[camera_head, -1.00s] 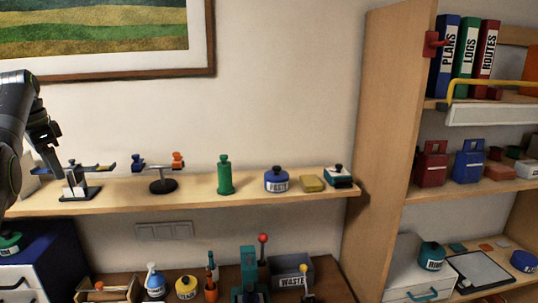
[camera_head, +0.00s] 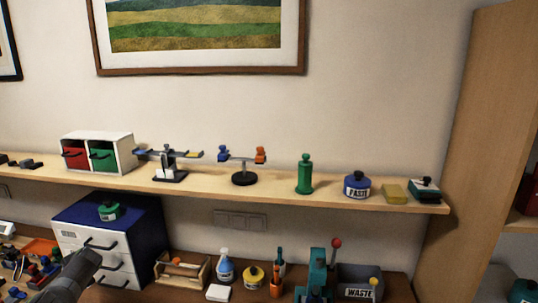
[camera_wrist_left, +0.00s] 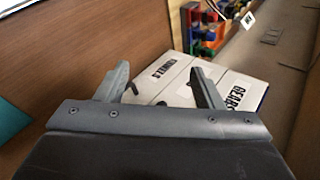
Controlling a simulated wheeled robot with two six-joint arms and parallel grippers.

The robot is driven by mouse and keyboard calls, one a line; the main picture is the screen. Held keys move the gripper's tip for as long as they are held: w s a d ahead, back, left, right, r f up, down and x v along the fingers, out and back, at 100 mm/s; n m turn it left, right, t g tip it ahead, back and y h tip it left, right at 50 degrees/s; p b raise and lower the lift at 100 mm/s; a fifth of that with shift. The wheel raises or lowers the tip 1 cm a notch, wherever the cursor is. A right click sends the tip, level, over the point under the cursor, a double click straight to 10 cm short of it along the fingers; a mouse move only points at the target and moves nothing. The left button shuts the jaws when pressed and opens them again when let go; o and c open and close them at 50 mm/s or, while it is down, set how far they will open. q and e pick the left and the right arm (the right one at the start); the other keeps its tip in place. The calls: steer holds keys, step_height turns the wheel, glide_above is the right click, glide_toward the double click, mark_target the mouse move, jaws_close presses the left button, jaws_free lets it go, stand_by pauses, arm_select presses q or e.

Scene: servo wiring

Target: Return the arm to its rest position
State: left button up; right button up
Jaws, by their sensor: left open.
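My left arm (camera_head: 70,277) shows at the lower left of the head view, in front of the blue cabinet with white drawers (camera_head: 110,246). Its fingertips are hard to make out there. In the left wrist view my left gripper (camera_wrist_left: 160,82) has its two fingers apart with nothing held between them. Beyond the fingers are white drawer fronts (camera_wrist_left: 233,92) with dark lettering, partly hidden by the fingers. I cannot tell whether the fingers touch them. My right gripper is in neither view.
Below stand a wooden caddy (camera_head: 182,272), a spray bottle (camera_head: 225,267) and a waste bin (camera_head: 360,283). A tall wooden panel (camera_head: 470,150) bounds the right.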

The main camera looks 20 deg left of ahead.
arm_select(q)
steer(key=s+a+f+m+t, duration=0.1)
steer(key=s+f, duration=0.4)
steer(key=s, duration=0.9)
steer(key=s+a+f+m+t, duration=0.1)
steer(key=s+f, duration=0.4)
steer(key=s, duration=0.8)
steer(key=s+d+f+n+h, duration=0.1)
steer(key=s+d+f+h, duration=0.1)
steer(key=d+f, duration=0.95)
steer(key=s+d+f+h, duration=0.2)
steer(key=s+d+f, duration=0.1)
steer(key=d+f, duration=0.8)
steer(key=d+f+n+h, duration=0.1)
steer(key=d+f, duration=0.2)
steer(key=d, duration=0.8)
steer(key=d+f+h, duration=0.2)
steer(key=d+f, duration=0.1)
steer(key=d, duration=0.8)
steer(key=d+f+n+h, duration=0.1)
steer(key=d+f, duration=0.2)
steer(key=d, duration=0.8)
step_height(320, 180, down, 15)
steer(key=d+b, duration=0.1)
steer(key=b, duration=1.3)
steer(key=shift+d+g+b, duration=0.15)
steer(key=shift+g+b, duration=0.15)
steer(key=shift+g, duration=0.1)
steer(key=shift+r, duration=0.1)
